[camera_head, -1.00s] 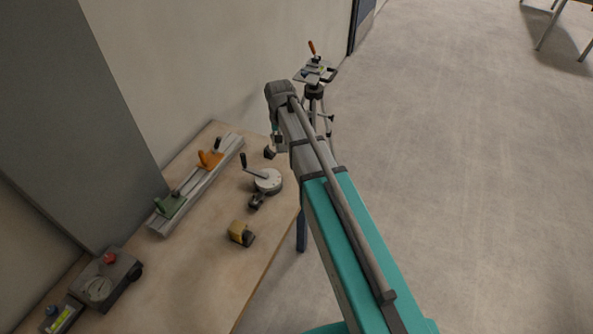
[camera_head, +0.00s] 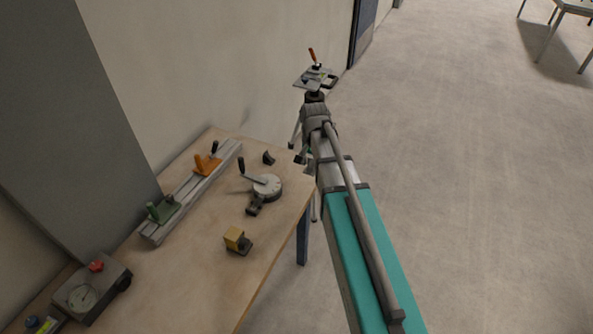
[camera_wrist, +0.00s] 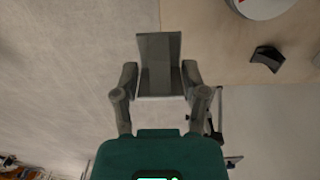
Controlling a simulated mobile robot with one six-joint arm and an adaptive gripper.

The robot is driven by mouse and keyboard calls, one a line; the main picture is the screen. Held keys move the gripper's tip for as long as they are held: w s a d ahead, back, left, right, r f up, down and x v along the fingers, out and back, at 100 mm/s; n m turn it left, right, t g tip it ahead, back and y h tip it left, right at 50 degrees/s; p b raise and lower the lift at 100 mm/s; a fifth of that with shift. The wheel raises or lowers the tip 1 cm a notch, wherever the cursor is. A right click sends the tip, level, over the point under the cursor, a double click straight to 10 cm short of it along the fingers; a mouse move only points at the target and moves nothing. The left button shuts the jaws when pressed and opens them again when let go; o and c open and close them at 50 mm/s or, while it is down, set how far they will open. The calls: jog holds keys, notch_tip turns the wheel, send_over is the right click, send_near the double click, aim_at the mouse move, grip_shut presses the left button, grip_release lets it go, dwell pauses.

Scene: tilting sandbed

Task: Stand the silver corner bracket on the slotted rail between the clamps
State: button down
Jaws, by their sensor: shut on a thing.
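My gripper (camera_wrist: 160,78) is shut on the silver corner bracket (camera_wrist: 160,52), a grey angled plate held between both fingers in the wrist view. In the head view my arm hides most of the gripper and the bracket, off the table's right edge. The slotted rail (camera_head: 190,189) lies along the wall side of the table, left of my arm and apart from the bracket. A green clamp (camera_head: 163,209) sits at its near end and an orange clamp (camera_head: 207,163) towards its far end. A bare stretch of rail shows between them.
On the table (camera_head: 190,270) are a round crank device (camera_head: 266,185), a yellow block (camera_head: 234,237), a small dark block (camera_head: 268,158) and a dial box (camera_head: 88,290). A tripod stand (camera_head: 316,80) stands beyond the table. Open floor lies to the right.

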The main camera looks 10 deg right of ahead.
jog(key=b, duration=0.4)
send_near(297, 169)
jog(key=s+r, duration=0.2)
jog(key=s, duration=0.2)
jog(key=w+f+b, duration=0.1)
jog(key=b, duration=0.1)
jog(key=w+f+b, duration=0.1)
jog(key=f+b, duration=0.1)
jog(key=shift+d+f, duration=0.15)
jog(key=shift+d, duration=0.05)
jog(key=shift+w+a+f+b, duration=0.1)
jog(key=shift+w+f+b, duration=0.35)
jog(key=shift+w+f, duration=0.1)
jog(key=shift+w+f+b, duration=0.3)
jog(key=shift+f+b, duration=0.1)
jog(key=shift+b, duration=0.05)
jog(key=shift+w+a+f+b, duration=0.1)
jog(key=shift+f+b, duration=1.5)
jog(key=shift+f, duration=0.2)
jog(key=shift+c, duration=0.7)
grip_release()
jog(key=shift+r, duration=0.1)
